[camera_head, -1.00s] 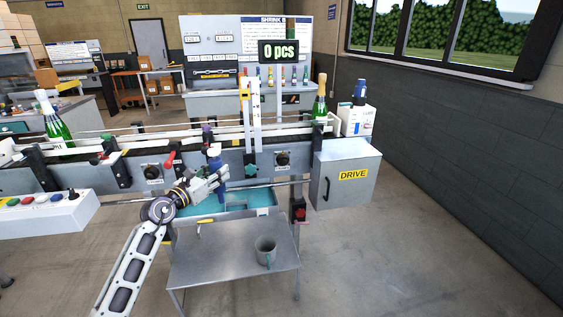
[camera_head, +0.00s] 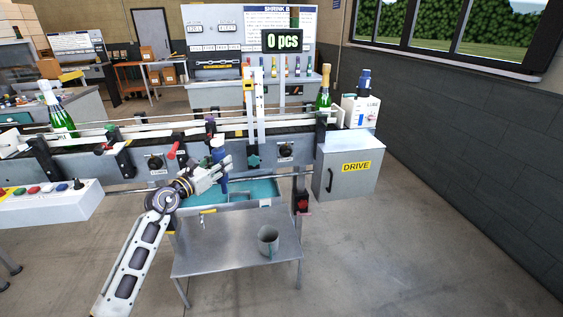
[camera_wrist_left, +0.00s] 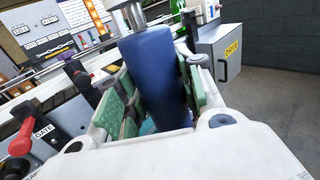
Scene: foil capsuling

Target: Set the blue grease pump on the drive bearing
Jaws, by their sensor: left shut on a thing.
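My left gripper (camera_head: 224,170) is shut on the blue grease pump (camera_head: 219,157) and holds it roughly upright in front of the conveyor's front side. In the left wrist view, the pump's blue body (camera_wrist_left: 155,75) with a metal top sits between the green-padded fingers (camera_wrist_left: 160,95), slightly tilted in the picture. Two round dark fittings with small labels are on the conveyor front: one left of the pump (camera_head: 155,163), one to its right (camera_head: 285,152). I cannot read which is the drive bearing. The grey DRIVE cabinet (camera_head: 335,178) stands farther right. My right gripper is out of view.
A metal table (camera_head: 235,258) below carries a grey mug (camera_head: 268,240). A teal tray (camera_head: 262,192) lies under the conveyor. A white box (camera_head: 362,112) with a blue-topped item stands above the cabinet.

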